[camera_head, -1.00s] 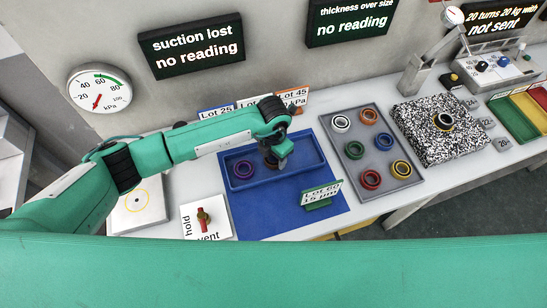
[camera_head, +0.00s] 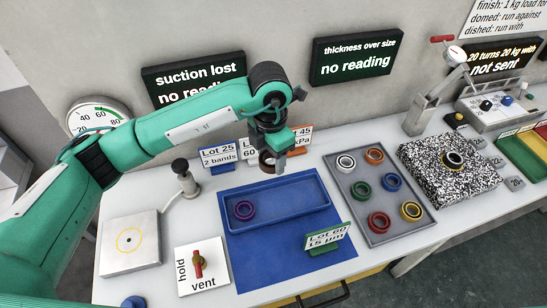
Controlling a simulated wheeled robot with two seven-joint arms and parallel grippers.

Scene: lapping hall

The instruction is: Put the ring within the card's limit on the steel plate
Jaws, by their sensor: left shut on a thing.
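My left gripper (camera_head: 279,163) points down above the back right part of the blue tray (camera_head: 290,217). It is shut on a brown ring (camera_head: 267,161), held clear above the tray and partly hidden by the gripper. A purple ring (camera_head: 244,210) lies in the tray's left part. A green-based card (camera_head: 326,237) reading "Lot 60 15 µm" stands on the blue mat in front of the tray. A pale plate (camera_head: 117,255) with a yellow circle lies at the left; it may be the steel plate. My right gripper is not in view.
A grey tray (camera_head: 338,187) holds several coloured rings at the right. A speckled block (camera_head: 428,178) with a dark ring stands beyond it. Lot cards (camera_head: 222,157) stand behind the blue tray. A dark-knobbed post (camera_head: 186,178) and a hold/vent switch (camera_head: 198,262) stand near the pale plate.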

